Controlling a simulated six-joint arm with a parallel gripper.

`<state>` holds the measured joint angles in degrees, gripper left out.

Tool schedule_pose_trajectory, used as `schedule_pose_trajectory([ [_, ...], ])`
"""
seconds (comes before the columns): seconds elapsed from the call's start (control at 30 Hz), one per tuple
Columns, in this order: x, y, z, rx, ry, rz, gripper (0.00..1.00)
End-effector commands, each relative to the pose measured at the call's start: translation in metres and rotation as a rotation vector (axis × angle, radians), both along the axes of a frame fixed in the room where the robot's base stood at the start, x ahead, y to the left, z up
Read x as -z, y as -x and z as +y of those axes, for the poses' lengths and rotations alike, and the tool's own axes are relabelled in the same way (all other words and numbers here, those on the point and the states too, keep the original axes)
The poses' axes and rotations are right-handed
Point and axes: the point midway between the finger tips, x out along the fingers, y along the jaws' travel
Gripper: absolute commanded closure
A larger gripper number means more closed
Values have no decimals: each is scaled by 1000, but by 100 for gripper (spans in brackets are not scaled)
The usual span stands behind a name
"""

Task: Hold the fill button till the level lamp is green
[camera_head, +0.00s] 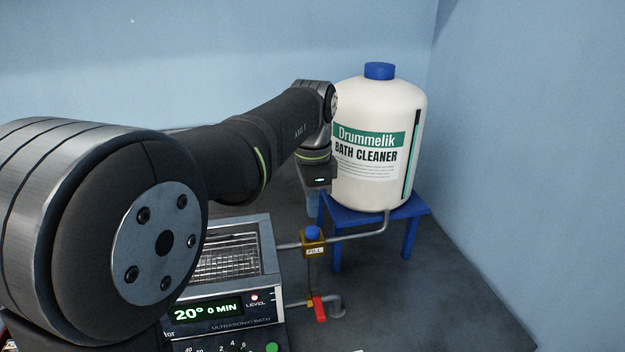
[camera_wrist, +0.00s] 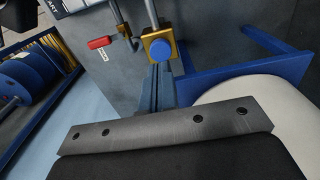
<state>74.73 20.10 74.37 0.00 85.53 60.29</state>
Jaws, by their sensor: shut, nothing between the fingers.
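The fill button (camera_head: 313,231) is a blue cap on a yellow valve block labelled FILL, set in the pipe between the bath and the cleaner drum. It also shows in the wrist view (camera_wrist: 160,50). The level lamp (camera_head: 254,297) on the front panel of the ultrasonic bath (camera_head: 265,262) glows pinkish red. My gripper (camera_head: 313,211) points down just above the button, shut and empty. In the wrist view its fingers (camera_wrist: 157,72) end close by the button. I cannot tell whether they touch it.
A white drum of bath cleaner (camera_head: 378,185) with a blue cap stands on a blue stand (camera_head: 410,208) right behind the button. A red valve handle (camera_head: 320,308) sits on a lower pipe in front. Bare floor lies to the right. The bath's display reads 20° 0 MIN.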

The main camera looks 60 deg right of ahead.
Motion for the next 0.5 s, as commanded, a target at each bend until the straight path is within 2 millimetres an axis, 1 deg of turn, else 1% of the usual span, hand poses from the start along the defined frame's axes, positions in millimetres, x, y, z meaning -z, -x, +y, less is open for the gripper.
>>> schedule_pose_trajectory([
  [0.03, 10, 0, 1, 0, -3, 1, 100],
  [0.2, 30, 0, 0, 0, 0, 1, 100],
  [0.33, 38, 0, 0, -1, 1, 1, 100],
  [0.5, 39, 0, 0, -1, 2, 1, 100],
])
